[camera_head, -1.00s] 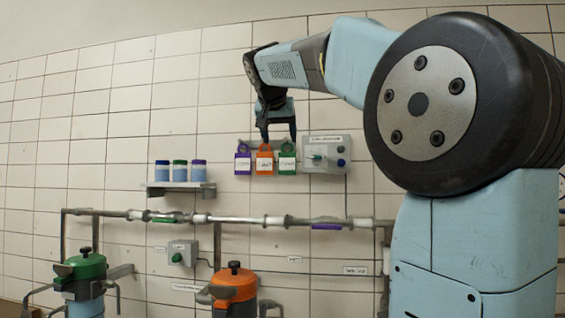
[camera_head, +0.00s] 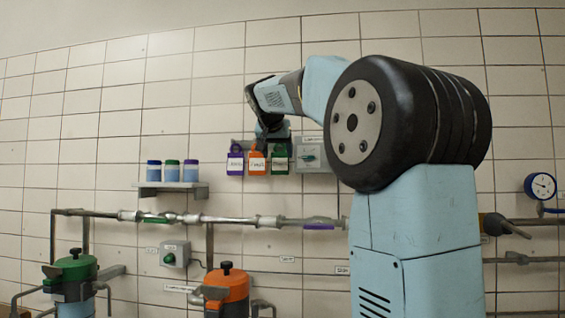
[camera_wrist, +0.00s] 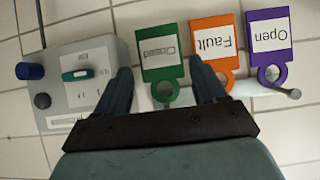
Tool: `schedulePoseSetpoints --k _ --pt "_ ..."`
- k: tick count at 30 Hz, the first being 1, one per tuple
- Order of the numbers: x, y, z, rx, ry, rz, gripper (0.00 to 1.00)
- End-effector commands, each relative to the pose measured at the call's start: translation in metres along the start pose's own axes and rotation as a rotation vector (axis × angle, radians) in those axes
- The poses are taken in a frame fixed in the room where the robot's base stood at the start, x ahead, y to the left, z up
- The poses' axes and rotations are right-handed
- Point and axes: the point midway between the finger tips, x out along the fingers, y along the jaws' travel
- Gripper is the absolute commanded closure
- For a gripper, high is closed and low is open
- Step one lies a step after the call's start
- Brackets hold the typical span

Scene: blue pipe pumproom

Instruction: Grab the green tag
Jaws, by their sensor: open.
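The green tag (camera_head: 278,159) hangs on a wall rack, rightmost of three tags. In the wrist view the green tag (camera_wrist: 163,58) reads "Closed", upside down, with its ring toward my gripper. My gripper (camera_wrist: 158,78) is open, one finger to each side of the green tag. The right finger is close to the gap between the green and orange tags and partly overlaps the orange tag. I cannot tell how far the fingertips stand from the wall. In the head view my gripper (camera_head: 272,143) is just above the tags.
The orange tag (camera_head: 257,163) and purple tag (camera_head: 235,163) hang on the same rack. A grey control box (camera_wrist: 90,85) with knobs sits close beside the left finger in the wrist view. A shelf (camera_head: 172,185) with jars and a horizontal pipe (camera_head: 240,220) are lower on the wall.

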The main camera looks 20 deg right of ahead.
Motion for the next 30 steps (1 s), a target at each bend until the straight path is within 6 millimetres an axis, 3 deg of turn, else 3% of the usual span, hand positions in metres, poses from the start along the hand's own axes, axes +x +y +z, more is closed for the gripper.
schedulePoseSetpoints --k 9,17,28,30 --pt "0.041 0.001 -0.006 0.0 -0.003 0.002 0.3" --pt "0.045 0.001 -0.006 0.0 -0.001 0.001 0.3" --pt "0.045 0.001 -0.006 0.0 -0.001 0.001 0.63" --pt "0.045 0.002 -0.006 0.001 -0.001 0.001 0.66"
